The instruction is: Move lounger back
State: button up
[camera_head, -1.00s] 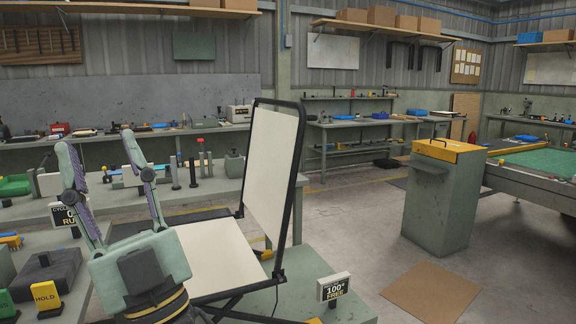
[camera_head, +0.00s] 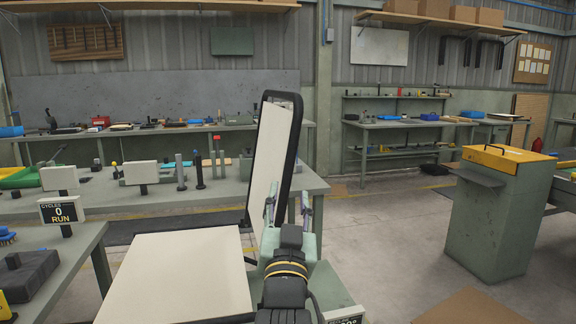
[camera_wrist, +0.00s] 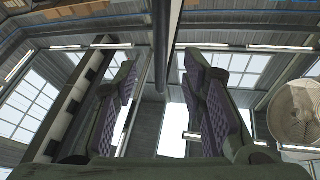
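The lounger has a cream seat (camera_head: 185,275) lying flat and a cream backrest (camera_head: 268,150) in a black frame, standing nearly upright and seen at a steep angle. My gripper (camera_head: 289,200) points up in front of the backrest's lower right edge. Its fingers stand apart, one on each side of the frame edge in the picture. Whether they touch the frame cannot be told. In the wrist view my gripper (camera_wrist: 166,85) is open, with purple pads facing a gap. A dark upright bar shows beyond this gap; I cannot tell whether it belongs to the lounger.
A sign reading "CYCLES 0 RUN" (camera_head: 62,210) stands left of the seat. A workbench (camera_head: 235,185) with small tools is behind the lounger. A green cabinet with a yellow top (camera_head: 495,215) stands at the right. Floor (camera_head: 385,230) between lounger and cabinet is clear.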

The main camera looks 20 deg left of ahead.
aim_at(289, 170)
jog(key=p+x, duration=0.3)
jog(key=x, duration=0.7)
jog(key=shift+w+a+r, duration=0.1)
jog(key=shift+w+r, duration=0.05)
jog(key=shift+r, duration=0.1)
jog(key=shift+c, duration=0.4)
grip_shut()
